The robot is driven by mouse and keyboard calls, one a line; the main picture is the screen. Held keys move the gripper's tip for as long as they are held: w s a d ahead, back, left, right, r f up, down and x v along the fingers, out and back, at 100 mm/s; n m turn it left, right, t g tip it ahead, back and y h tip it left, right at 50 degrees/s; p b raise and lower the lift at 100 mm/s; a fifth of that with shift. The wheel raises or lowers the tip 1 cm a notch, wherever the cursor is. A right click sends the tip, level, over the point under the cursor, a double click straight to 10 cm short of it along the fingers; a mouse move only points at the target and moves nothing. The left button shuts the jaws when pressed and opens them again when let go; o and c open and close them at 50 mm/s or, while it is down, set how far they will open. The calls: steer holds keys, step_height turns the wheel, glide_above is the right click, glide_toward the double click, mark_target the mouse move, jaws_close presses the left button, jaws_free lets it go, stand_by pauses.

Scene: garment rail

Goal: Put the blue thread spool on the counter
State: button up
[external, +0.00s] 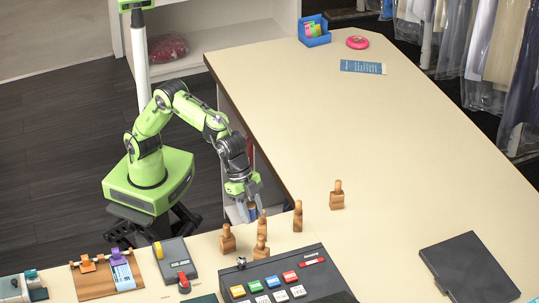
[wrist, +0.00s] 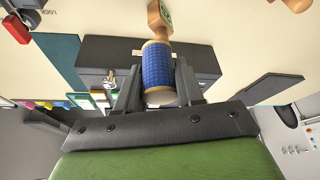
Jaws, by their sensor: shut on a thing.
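The blue thread spool (wrist: 157,64) has pale wooden ends and is held between the two fingers of my gripper (wrist: 158,90) in the wrist view. In the external view my gripper (external: 247,200) points down near the counter's inner corner, with a small bit of the blue spool (external: 252,210) showing between the fingers. The counter (external: 400,160) is a cream L-shaped top. I cannot tell whether the spool touches the counter or hangs above it.
Several wooden stamps, one of them (external: 228,239), stand close to my gripper. A dark keypad box (external: 285,278) with coloured keys is in front. A black flat case (external: 468,268) lies at right. A blue box (external: 314,32) and pink ring (external: 357,42) are far back. The counter's middle is clear.

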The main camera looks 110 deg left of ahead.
steer(key=s+d, duration=0.1)
steer(key=d, duration=0.1)
steer(key=s+d+m, duration=0.1)
steer(key=d, duration=0.2)
steer(key=s+d+m+h, duration=0.1)
steer(key=d, duration=0.1)
steer(key=shift+s+d, duration=0.25)
steer(key=f+b, duration=0.1)
steer(key=f, duration=1.4)
steer(key=shift+s+d+b, duration=0.1)
steer(key=shift+d+b, duration=0.1)
steer(key=shift+b, duration=0.15)
